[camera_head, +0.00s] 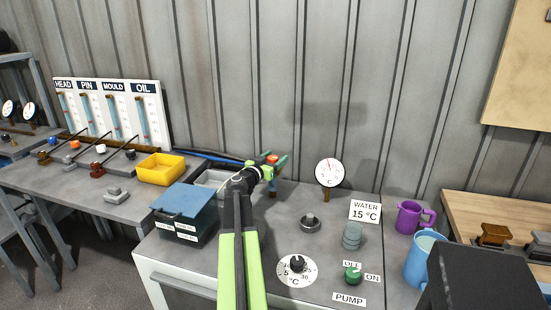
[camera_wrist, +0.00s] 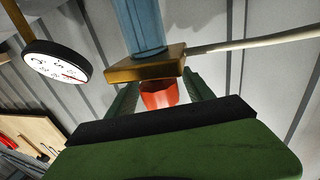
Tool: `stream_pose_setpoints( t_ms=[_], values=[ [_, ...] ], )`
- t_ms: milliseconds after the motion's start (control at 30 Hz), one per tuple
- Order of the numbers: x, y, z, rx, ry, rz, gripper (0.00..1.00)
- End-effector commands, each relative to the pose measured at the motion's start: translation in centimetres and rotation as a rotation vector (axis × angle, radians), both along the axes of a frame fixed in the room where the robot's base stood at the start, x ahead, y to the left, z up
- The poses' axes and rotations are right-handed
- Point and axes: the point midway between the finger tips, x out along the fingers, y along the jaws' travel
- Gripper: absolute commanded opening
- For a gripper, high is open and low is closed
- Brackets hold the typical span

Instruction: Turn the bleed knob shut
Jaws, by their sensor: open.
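An orange-red knob (camera_wrist: 160,95) sits against a brass block (camera_wrist: 145,67) in the wrist view, with a blue tube (camera_wrist: 140,25) running from the block. It looks like the bleed knob, but no label on it shows. My gripper (camera_wrist: 161,100) is open, with its green fingers on either side of the knob. I cannot tell whether they touch it. The palm hides the near part of the knob. In the head view, my gripper (camera_head: 274,162) is above the back of the grey bench, and a bit of orange (camera_head: 272,158) shows at its fingers.
A round gauge (camera_head: 328,173) stands just right of my gripper. A lidded blue box (camera_head: 185,213) and a grey tray (camera_head: 212,180) lie left of my arm. A dial knob (camera_head: 297,264), green pump knob (camera_head: 353,276), stacked discs (camera_head: 352,235) and mugs are on the right.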

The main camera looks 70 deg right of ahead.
Motion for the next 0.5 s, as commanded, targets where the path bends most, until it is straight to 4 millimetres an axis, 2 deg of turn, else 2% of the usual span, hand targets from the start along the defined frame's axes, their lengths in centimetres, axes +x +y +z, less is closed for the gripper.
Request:
stream_pose_setpoints(
  t_ms=[100, 367, 500],
  values=[
    [-0.1, -0.78, 0.0, 0.0, 0.0, 0.001, 0.6],
    [-0.13, -0.79, 0.0, 0.0, 0.0, 0.002, 0.6],
    [-0.1, -0.77, 0.0, 0.0, 0.0, 0.002, 0.42]
  ],
)
